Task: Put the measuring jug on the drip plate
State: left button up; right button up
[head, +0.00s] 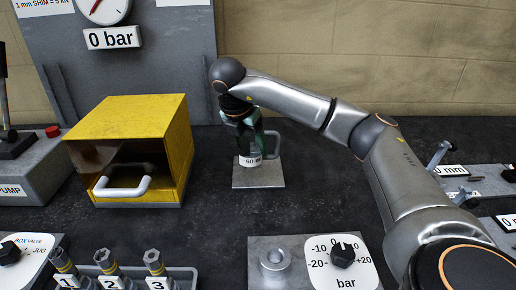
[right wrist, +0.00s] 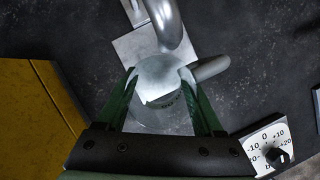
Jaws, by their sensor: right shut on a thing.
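The measuring jug (head: 250,160), with a white "60" label and a grey handle on its right, is upright over the back part of the grey square drip plate (head: 258,180). My right gripper (head: 246,122) is shut on the jug from above and hides its upper part. In the right wrist view the green fingers (right wrist: 162,92) are on either side of the jug (right wrist: 165,115). The plate (right wrist: 138,46) shows beyond it. I cannot tell whether the jug's base touches the plate. My left gripper is not in view.
A yellow box (head: 135,125) with a white handle stands left of the plate. In front are a tray of numbered fittings (head: 110,275) and a bar dial panel (head: 340,262). A curved grey metal part (right wrist: 168,22) shows close to the jug. Dark bench is clear around the plate.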

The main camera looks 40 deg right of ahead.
jog(key=d+f, duration=0.1)
jog(key=d, duration=0.1)
jog(key=w+d+f, duration=0.1)
jog(key=f, duration=0.1)
jog(key=shift+w+d+f+p, duration=0.15)
jog(key=shift+d+p, duration=0.15)
jog(key=shift+d, duration=0.05)
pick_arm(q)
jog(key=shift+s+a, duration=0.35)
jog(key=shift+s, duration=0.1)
pick_arm(e)
jog(key=shift+f, duration=0.1)
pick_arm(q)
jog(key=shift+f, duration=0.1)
pick_arm(e)
jog(key=shift+f, duration=0.1)
jog(key=shift+f+b, duration=0.25)
jog(key=shift+b, duration=0.05)
jog(key=shift+f, duration=0.25)
jog(key=o, duration=1.4)
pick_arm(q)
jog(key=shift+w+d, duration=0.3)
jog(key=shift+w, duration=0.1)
